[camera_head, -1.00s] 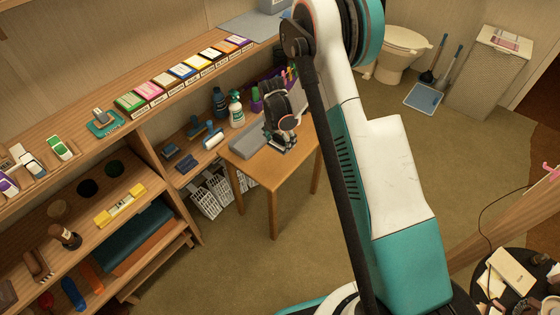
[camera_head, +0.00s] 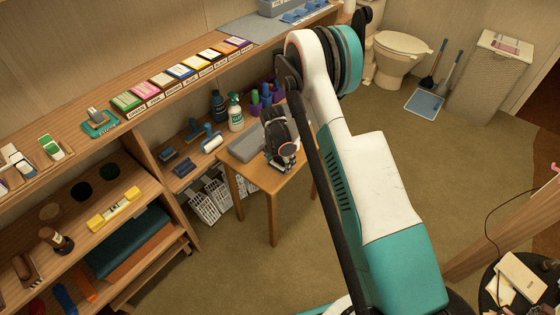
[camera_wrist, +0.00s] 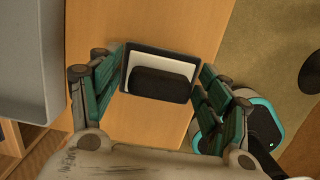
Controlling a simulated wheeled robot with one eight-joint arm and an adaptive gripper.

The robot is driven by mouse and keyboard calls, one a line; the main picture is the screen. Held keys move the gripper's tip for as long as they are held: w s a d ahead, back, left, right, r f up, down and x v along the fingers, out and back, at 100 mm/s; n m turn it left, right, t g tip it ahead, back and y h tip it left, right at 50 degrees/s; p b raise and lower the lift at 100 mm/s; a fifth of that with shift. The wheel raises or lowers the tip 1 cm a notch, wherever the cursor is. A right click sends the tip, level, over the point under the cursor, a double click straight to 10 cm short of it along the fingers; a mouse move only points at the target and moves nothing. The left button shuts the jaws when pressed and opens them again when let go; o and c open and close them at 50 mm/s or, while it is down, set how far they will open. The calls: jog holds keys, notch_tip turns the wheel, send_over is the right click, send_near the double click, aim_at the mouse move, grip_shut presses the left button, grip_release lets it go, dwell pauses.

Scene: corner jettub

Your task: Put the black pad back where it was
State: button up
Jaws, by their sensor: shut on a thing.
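The black pad (camera_wrist: 160,83) shows in the wrist view as a dark rounded block on a white sheet inside a dark square frame. My gripper (camera_wrist: 160,88) has its green-padded fingers on either side of the frame and is shut on it. Wood of the small table (camera_head: 262,180) shows beyond it; I cannot tell whether the pad touches the table. In the head view my gripper (camera_head: 282,158) is over that table, and the pad in it is hard to make out.
A grey tray (camera_head: 248,146) lies on the table, left of my gripper. A long shelf (camera_head: 190,88) behind holds a row of colored, labelled boxes (camera_head: 182,72). A spray bottle (camera_head: 235,112) and brushes stand on the lower shelf. The floor right of the table is open.

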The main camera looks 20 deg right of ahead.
jog(key=o, duration=1)
jog(key=shift+f, duration=0.1)
